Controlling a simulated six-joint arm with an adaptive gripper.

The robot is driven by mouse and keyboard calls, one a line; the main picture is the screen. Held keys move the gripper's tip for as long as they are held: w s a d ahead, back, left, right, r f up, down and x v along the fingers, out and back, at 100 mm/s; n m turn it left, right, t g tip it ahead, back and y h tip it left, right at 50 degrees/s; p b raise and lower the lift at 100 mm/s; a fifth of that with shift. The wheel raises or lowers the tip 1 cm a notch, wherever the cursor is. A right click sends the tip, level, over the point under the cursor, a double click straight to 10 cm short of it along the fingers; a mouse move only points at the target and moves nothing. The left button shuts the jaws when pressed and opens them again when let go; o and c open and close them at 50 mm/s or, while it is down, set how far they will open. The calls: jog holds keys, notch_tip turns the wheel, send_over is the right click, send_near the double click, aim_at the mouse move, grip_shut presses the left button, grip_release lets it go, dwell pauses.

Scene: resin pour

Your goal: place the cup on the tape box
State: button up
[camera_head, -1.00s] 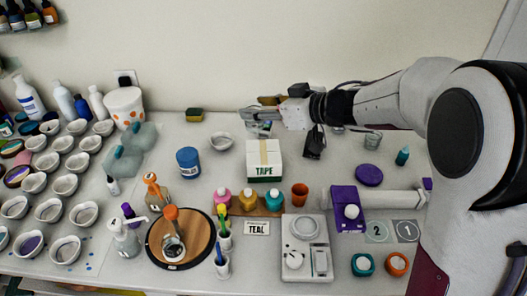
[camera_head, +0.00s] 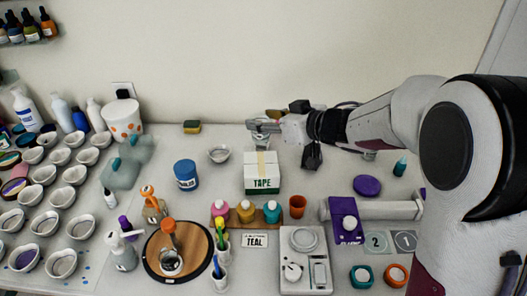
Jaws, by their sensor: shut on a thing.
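The white tape box (camera_head: 262,183), marked TAPE and with a tan strip across its top, stands in the middle of the table. My gripper (camera_head: 262,126) reaches in from the right and is just behind and above the box in the picture. It is shut on a small clear cup (camera_head: 262,141), mostly hidden by the fingers. The cup shows just beyond the box's back edge; I cannot tell its exact height or whether it touches the box. The visible box top is empty.
A metal bowl (camera_head: 219,154) and a blue jar (camera_head: 186,174) stand left of the box. Paint bottles in a wooden rack (camera_head: 232,222) and an orange cup (camera_head: 297,206) are in front. A purple disc (camera_head: 367,185) lies right.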

aim_at(267, 136)
jog(key=shift+f, duration=2.45)
jog(key=shift+f, duration=0.1)
jog(key=shift+f, duration=1.75)
jog(key=shift+f, duration=0.1)
jog(key=o, duration=1.1)
jog(key=shift+d, duration=0.1)
jog(key=shift+v, duration=6.05)
